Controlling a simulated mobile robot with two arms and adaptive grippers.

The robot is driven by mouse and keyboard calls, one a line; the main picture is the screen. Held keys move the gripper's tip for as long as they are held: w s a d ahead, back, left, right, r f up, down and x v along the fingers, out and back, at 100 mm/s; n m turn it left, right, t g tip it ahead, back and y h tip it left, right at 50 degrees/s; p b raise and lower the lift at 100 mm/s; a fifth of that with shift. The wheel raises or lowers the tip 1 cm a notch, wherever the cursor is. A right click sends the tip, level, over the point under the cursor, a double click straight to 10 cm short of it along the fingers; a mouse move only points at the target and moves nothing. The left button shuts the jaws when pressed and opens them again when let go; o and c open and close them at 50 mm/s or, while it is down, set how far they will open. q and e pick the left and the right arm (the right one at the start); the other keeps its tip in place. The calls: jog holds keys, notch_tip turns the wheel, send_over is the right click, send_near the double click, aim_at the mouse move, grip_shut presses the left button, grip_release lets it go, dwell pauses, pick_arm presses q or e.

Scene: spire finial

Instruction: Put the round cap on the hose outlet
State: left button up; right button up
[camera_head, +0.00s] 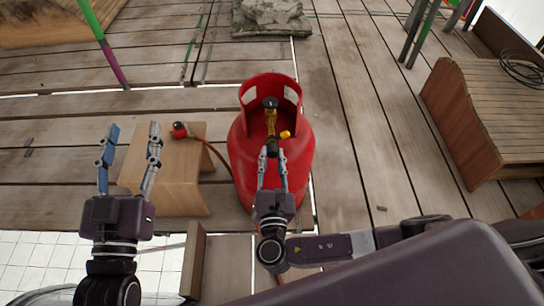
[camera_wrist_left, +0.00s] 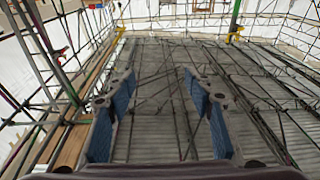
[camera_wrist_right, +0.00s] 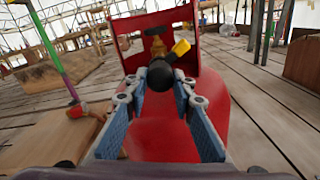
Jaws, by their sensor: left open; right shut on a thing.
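A small round black piece, apparently the round cap (camera_head: 272,147), is between the fingertips of my right gripper (camera_head: 272,160). It also shows in the right wrist view (camera_wrist_right: 160,75). My right gripper is shut on it, just in front of the brass valve (camera_head: 271,120) of the red gas cylinder (camera_head: 245,150). A yellow piece (camera_head: 285,134) sits right of the valve. I cannot tell whether the cap touches the valve; the hose outlet is not clearly seen, probably hidden behind the cap. My left gripper (camera_head: 130,130) is open and empty, above the wooden box's left side.
A red and black fitting (camera_head: 180,130) with a hose (camera_head: 215,152) lies on the wooden box (camera_head: 180,185) left of the cylinder. The cylinder's red collar (camera_head: 250,92) surrounds the valve at the back and sides. Plank floor right of the cylinder is mostly clear.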

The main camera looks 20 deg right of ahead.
pick_arm(q)
jog(key=shift+a+f+g, duration=0.1)
jog(key=shift+f+g, duration=0.3)
jog(key=shift+f, duration=0.45)
jog(key=shift+f, duration=0.1)
jog(key=shift+f, duration=0.1)
pick_arm(e)
jog(key=shift+w+d, duration=0.1)
jog(key=shift+w, duration=0.4)
jog(key=o, duration=1.2)
jog(key=shift+c, duration=0.2)
pick_arm(q)
jog(key=shift+f, duration=0.1)
jog(key=shift+f, duration=0.2)
pick_arm(e)
jog(key=shift+s, duration=0.1)
pick_arm(q)
jog(key=shift+r, duration=0.2)
pick_arm(e)
jog(key=v, duration=1.1)
jog(key=shift+s, duration=0.35)
